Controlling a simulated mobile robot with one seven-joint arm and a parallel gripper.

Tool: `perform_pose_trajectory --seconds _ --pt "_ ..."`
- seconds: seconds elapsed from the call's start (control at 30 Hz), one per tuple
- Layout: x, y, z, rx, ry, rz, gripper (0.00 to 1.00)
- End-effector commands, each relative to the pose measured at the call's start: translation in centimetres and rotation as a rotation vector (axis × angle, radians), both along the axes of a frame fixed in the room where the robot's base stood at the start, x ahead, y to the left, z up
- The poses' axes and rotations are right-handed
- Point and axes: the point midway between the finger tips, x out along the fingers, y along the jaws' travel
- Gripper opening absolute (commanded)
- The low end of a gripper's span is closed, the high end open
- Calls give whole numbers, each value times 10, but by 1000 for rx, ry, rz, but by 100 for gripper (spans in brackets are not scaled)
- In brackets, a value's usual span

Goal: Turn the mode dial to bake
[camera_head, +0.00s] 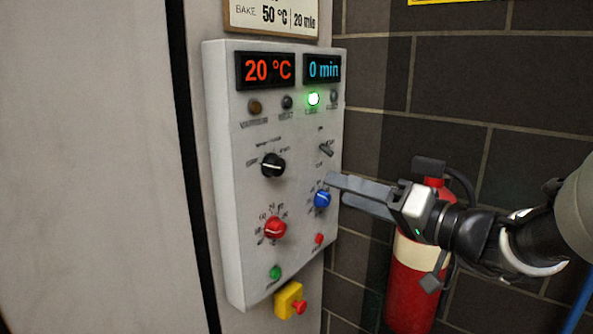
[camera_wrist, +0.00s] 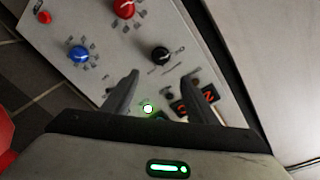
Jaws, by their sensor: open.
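The mode dial appears to be the black round knob (camera_head: 273,165) with a white pointer line, on the grey control panel (camera_head: 240,200). Its line lies roughly left, toward the left label; the small lettering is hard to read. In the wrist view the black knob (camera_wrist: 161,54) lies just beyond and between the fingertips. My gripper (camera_head: 336,187) is open and empty, at the panel's right side, right of the black knob and near the blue knob. The wrist view shows the two fingers of my gripper (camera_wrist: 162,76) apart, with nothing between them.
Displays read 20 °C and 0 min. A fire extinguisher (camera_head: 411,290) stands behind my arm.

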Motion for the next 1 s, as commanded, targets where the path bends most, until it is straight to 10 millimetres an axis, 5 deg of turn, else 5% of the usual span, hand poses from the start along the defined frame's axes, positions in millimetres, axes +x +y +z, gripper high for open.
perform_pose_trajectory --seconds 0.17,0.7,1.0 --pt "13 12 1 -4 -5 -1 53" --pt "92 96 1 -1 -1 1 53" --pt "117 122 1 -3 -3 -1 53"
